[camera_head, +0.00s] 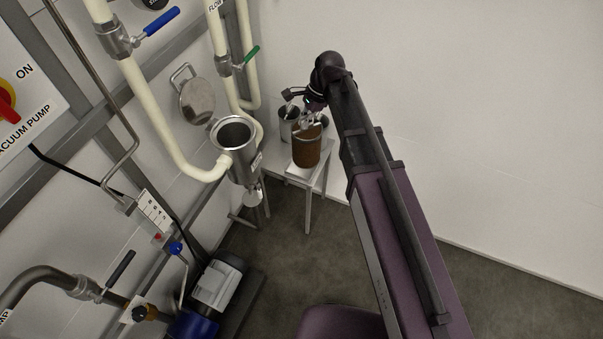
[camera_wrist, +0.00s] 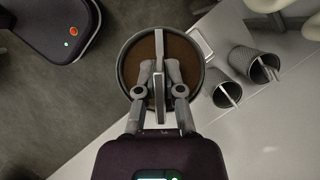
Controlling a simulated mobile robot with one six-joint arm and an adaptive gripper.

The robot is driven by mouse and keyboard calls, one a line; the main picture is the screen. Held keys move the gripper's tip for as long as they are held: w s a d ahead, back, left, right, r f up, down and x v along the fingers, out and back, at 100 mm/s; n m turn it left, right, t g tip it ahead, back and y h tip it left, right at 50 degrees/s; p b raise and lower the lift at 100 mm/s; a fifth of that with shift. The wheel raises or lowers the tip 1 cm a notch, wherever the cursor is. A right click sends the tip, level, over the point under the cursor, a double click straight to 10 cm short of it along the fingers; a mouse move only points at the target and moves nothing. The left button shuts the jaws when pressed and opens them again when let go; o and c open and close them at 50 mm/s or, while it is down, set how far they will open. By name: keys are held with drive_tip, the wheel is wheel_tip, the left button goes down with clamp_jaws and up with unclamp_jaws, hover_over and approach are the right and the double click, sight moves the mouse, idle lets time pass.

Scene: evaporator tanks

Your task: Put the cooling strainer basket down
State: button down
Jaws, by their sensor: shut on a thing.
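The strainer basket (camera_head: 306,150) is a rusty-brown cylinder in the head view, upright at the small table's near side. In the wrist view the basket (camera_wrist: 122,72) shows from above as a round dark rim with brown inside and a bar across its top. My gripper (camera_head: 307,121) is above it, and in the wrist view my gripper (camera_wrist: 158,80) is shut on that bar. The small table (camera_head: 322,160) is pale; the basket overlaps its edge in the wrist view. I cannot tell whether the basket's bottom touches the tabletop.
Two grey mesh baskets (camera_wrist: 222,96) (camera_wrist: 256,66) with handles stand on the table beside the held one. An open steel strainer housing (camera_head: 236,150) on pipework is to the left, its round lid (camera_head: 197,101) swung up. A white wall (camera_head: 480,110) is behind.

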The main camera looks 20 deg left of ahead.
sight(315, 162)
drive_tip(key=d+f+m+t+b, duration=0.1)
drive_tip(key=f+m+b, duration=0.2)
drive_tip(key=f+b, duration=0.2)
drive_tip(key=s+d+f+m+t+y+b, duration=0.1)
drive_tip(key=f+m+b, duration=0.2)
drive_tip(key=f+b, duration=0.2)
drive_tip(key=s+d+f+m+t+b, duration=0.1)
drive_tip(key=f+m+b, duration=0.2)
drive_tip(key=f+b, duration=0.2)
drive_tip(key=shift+d+f, duration=0.1)
drive_tip(key=shift+f, duration=0.8)
drive_tip(key=shift+d+f+m+t+y+b, duration=0.1)
drive_tip(key=shift+f+m+t+y+b, duration=0.2)
drive_tip(key=shift+f+m+b, duration=0.25)
drive_tip(key=shift+r, duration=0.15)
drive_tip(key=shift+w, duration=0.15)
drive_tip(key=w+a+f+b, duration=0.1)
drive_tip(key=w+a, duration=0.7)
drive_tip(key=w, duration=0.5)
drive_tip(key=shift+w+a+f+b, duration=0.15)
drive_tip(key=shift+a+f+b, duration=0.1)
drive_tip(key=shift+a+b, duration=0.05)
drive_tip(key=shift+f+b, duration=1.75)
drive_tip(key=shift+b, duration=0.05)
drive_tip(key=shift+f, duration=0.2)
drive_tip(key=c, duration=0.8)
unclamp_jaws()
drive_tip(key=shift+r, duration=0.1)
